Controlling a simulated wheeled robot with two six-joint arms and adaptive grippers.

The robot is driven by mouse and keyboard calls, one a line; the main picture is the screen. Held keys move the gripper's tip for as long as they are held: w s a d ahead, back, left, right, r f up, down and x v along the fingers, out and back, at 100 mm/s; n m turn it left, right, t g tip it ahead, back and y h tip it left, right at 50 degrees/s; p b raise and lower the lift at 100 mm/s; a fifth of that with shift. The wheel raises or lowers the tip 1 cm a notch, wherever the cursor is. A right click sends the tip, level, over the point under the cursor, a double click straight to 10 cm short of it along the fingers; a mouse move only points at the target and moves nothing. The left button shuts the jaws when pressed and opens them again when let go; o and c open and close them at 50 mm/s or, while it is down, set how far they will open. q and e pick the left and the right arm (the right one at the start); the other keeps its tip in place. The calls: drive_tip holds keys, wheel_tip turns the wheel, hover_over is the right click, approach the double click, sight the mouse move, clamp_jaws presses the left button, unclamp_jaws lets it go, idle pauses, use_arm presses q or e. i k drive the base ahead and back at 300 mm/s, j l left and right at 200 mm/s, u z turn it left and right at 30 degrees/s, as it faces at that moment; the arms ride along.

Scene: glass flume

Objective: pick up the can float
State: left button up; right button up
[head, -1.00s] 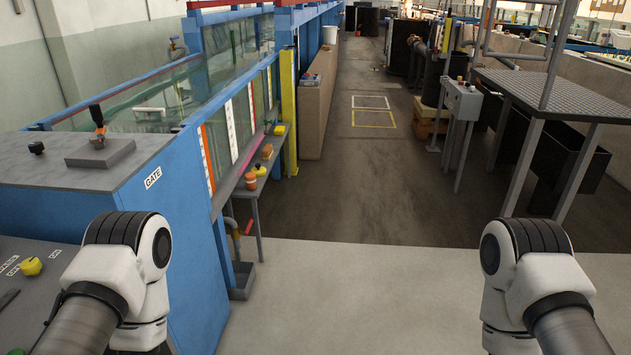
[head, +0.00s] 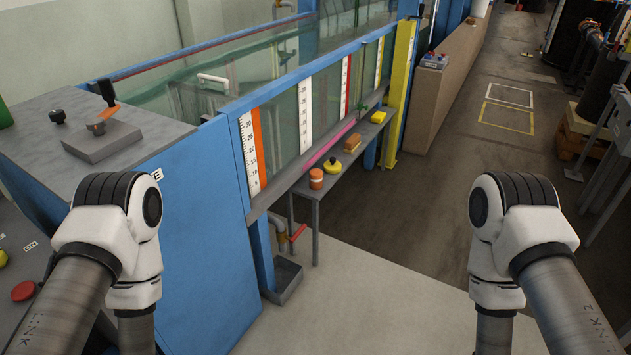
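An orange can-shaped float (head: 316,178) with a pale band stands upright at the near end of a narrow grey shelf (head: 312,205) along the glass flume. I take it for the can float. Just beyond it on the shelf are a yellow round piece with a dark knob (head: 332,168), an orange-brown block (head: 352,147) and a yellow block (head: 378,117). Only upper links of my two arms show, at the lower left and lower right. Both grippers are out of the picture, and nothing of mine touches the can.
The blue gate housing (head: 205,230) stands between my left arm and the shelf. A small grey tray (head: 284,278) and a red-handled valve (head: 297,233) sit below the shelf's near end. A yellow post (head: 399,95) stands beyond the shelf. The floor (head: 400,260) to the right is clear.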

sight(316, 175)
drive_tip(key=u, duration=0.4)
drive_tip(key=i+l+u, duration=0.4)
drive_tip(key=l, duration=0.25)
drive_tip(key=i+l+u, duration=0.15)
drive_tip(key=l, duration=0.25)
drive_tip(key=i+l+u, duration=0.2)
drive_tip(key=l, duration=0.2)
drive_tip(key=i+l+u, duration=0.2)
drive_tip(key=l, duration=0.2)
drive_tip(key=i+l, duration=0.1)
drive_tip(key=l, duration=0.35)
drive_tip(key=i+l, duration=0.15)
drive_tip(key=l, duration=0.25)
drive_tip(key=i+l, duration=0.1)
drive_tip(key=l, duration=0.35)
drive_tip(key=i+l, duration=0.15)
drive_tip(key=l, duration=0.25)
drive_tip(key=i+l+u, duration=0.1)
drive_tip(key=l, duration=0.35)
drive_tip(key=i+l, duration=0.1)
drive_tip(key=l, duration=0.35)
drive_tip(key=i+l, duration=0.1)
drive_tip(key=l, duration=0.35)
